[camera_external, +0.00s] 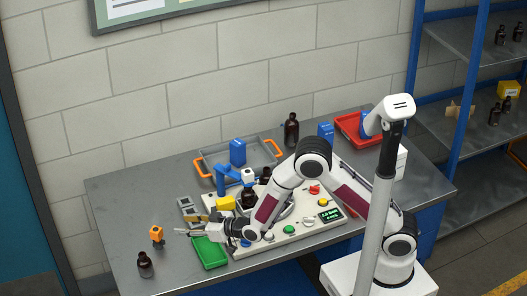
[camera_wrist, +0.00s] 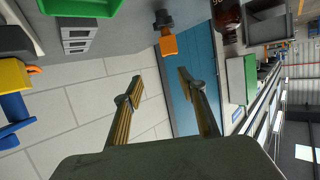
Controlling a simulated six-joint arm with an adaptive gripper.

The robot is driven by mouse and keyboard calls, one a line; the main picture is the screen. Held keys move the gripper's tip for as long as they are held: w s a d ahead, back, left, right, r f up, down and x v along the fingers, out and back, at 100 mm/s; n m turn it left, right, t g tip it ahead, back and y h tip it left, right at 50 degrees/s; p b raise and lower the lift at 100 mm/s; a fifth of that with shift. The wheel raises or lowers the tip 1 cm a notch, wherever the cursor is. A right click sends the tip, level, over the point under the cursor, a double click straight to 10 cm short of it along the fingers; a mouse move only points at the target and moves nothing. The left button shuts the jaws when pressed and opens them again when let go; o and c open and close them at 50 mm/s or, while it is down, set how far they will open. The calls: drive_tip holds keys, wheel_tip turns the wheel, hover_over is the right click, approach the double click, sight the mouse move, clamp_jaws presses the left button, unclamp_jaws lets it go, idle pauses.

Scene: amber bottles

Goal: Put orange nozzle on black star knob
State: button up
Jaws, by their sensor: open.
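The orange nozzle (camera_external: 156,232) is at the left end of the grey table. It also shows in the wrist view (camera_wrist: 168,45). A dark piece (camera_wrist: 163,18) lies directly against it on the table side, and the orange part appears to sit on top of it. This may be the black star knob, but its shape is too small to tell. My gripper (camera_external: 178,232) is low over the table, pointing left, with its tips a little to the right of the nozzle. In the wrist view my gripper (camera_wrist: 160,85) is open, with nothing between its fingers.
A small amber bottle (camera_external: 145,264) stands in front of the nozzle. The white panel (camera_external: 325,226) with buttons and the grey bin (camera_external: 205,160) with orange handles are further right and behind. The table's left edge is close.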

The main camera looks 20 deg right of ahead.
drive_tip(key=w+d+r+m+h, duration=0.1)
drive_tip(key=w+d+r, duration=0.25)
drive_tip(key=d, duration=0.35)
drive_tip(key=w+d+r+m+h, duration=0.1)
drive_tip(key=w+d+r, duration=0.1)
drive_tip(key=d+r, duration=0.35)
drive_tip(key=s+d+r+m+g+h, duration=0.1)
drive_tip(key=d+r+h, duration=0.15)
drive_tip(key=d, duration=0.65)
drive_tip(key=s+d+r+m+h, duration=0.1)
drive_tip(key=d+r, duration=0.3)
drive_tip(key=d, duration=0.5)
drive_tip(key=s+d+r+m+g+h, duration=0.1)
drive_tip(key=s+d+m+g+h, duration=0.2)
drive_tip(key=s+d, duration=2)
drive_tip(key=shift+s+d+r+m+g+h, duration=0.3)
drive_tip(key=shift+d+m+h, duration=0.35)
drive_tip(key=shift+d+m, duration=0.2)
